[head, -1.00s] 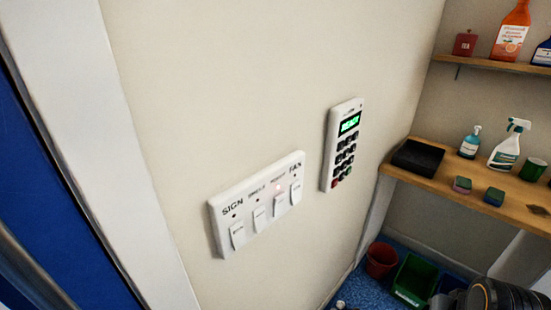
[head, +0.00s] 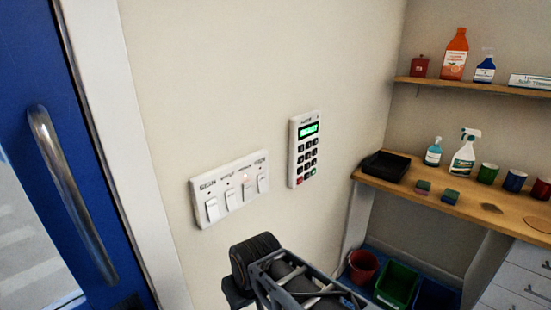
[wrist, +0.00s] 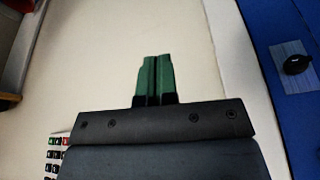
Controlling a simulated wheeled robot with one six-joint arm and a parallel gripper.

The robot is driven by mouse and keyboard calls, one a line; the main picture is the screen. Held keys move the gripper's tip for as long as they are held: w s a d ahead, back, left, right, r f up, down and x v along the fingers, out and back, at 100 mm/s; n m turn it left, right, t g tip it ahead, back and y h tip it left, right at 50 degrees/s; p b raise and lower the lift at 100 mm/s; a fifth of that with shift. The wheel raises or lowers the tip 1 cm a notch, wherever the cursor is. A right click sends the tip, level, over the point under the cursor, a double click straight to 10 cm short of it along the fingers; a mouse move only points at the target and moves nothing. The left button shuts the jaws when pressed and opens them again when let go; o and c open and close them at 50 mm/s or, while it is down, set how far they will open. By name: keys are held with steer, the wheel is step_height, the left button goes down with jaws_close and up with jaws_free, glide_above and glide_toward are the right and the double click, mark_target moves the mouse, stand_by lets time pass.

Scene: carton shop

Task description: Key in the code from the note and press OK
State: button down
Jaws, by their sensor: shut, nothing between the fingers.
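The white keypad (head: 292,160) is fixed upright on the wall in the head view. Its green display is lit, but its text is too blurred to read. Below are rows of dark keys, with a red key at bottom left and a green one at bottom right. In the wrist view part of the keypad (wrist: 54,156) shows at the lower left, cut off by the frame and my wrist. My gripper (wrist: 153,58) has green fingers, shut together and empty, in front of bare wall and apart from the keypad. I see no note in either view.
A white switch panel (head: 222,182) with several rockers and a lit red lamp is left of the keypad. A blue door with a metal handle (head: 68,190) is at far left. A wooden shelf (head: 405,192) with bottles and cups is right; bins (head: 396,283) stand below.

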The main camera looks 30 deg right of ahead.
steer(key=shift+a, duration=0.3)
steer(key=shift+d, duration=0.1)
steer(key=w+d+r+t+h+p, duration=0.1)
steer(key=w+d+r+t+h, duration=0.25)
steer(key=w+d, duration=0.55)
steer(key=w+d+r+t+h+p, duration=0.1)
steer(key=w+d+r+t+h, duration=0.25)
steer(key=d, duration=0.85)
steer(key=d+r+n+t+h, duration=0.1)
steer(key=d+r+t, duration=0.1)
steer(key=d, duration=0.7)
steer(key=s+d+r+n+t+h, duration=0.1)
steer(key=d+r+n+t, duration=0.1)
steer(key=d, duration=0.8)
step_height(320, 180, up, 2)
steer(key=shift+d+r+n+t+h+p, duration=0.25)
steer(key=shift+t+p, duration=0.2)
steer(key=shift+t, duration=0.25)
